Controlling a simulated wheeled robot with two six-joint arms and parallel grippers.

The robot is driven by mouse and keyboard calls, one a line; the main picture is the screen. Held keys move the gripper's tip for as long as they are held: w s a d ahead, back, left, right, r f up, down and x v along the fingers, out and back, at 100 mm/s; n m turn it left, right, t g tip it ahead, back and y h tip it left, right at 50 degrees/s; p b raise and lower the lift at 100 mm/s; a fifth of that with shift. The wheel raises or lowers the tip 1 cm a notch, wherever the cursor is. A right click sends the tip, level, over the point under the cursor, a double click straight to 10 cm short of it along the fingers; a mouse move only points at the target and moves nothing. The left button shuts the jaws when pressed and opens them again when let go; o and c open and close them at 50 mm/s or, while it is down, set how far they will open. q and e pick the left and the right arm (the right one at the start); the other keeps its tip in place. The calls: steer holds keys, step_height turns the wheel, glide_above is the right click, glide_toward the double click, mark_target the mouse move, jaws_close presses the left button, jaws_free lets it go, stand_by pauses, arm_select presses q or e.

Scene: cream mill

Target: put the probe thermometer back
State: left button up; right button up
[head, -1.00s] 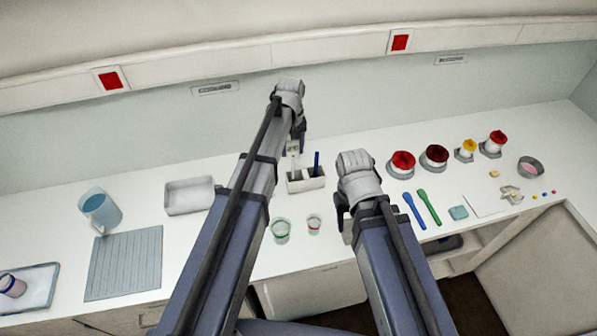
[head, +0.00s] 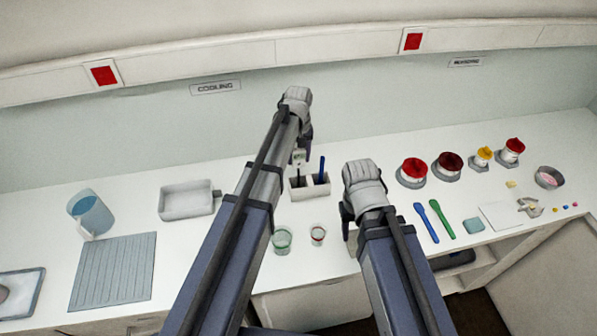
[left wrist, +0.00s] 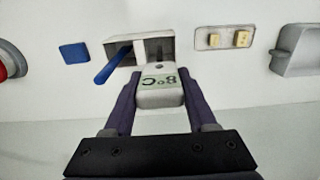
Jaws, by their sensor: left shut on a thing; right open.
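The probe thermometer (left wrist: 160,88) is a white block with a greenish display reading 8°C in the left wrist view. My left gripper (left wrist: 160,100) is shut on it. In the head view the thermometer (head: 299,157) shows at the left part of the white holder (head: 310,191). The holder also shows in the left wrist view (left wrist: 110,50), with dark openings. A blue stick (head: 321,168) stands tilted in its other compartment. My right gripper (head: 349,222) is open and empty.
Two small cups (head: 282,240) (head: 318,234) stand in front of the holder. A white tray (head: 187,203), jug (head: 90,215) and grey mat (head: 115,272) are to the left. Red-lidded jars (head: 412,172) and blue and green spatulas (head: 426,222) (head: 441,218) lie right.

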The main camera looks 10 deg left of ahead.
mark_target(298, 164)
arm_select(q)
steer(key=shift+f, duration=0.15)
step_height(298, 164, down, 4)
steer(key=b, duration=0.3)
steer(key=shift+r, duration=0.2)
steer(key=shift+f+b, duration=0.15)
steer(key=shift+b, duration=0.3)
steer(key=o, duration=1.3)
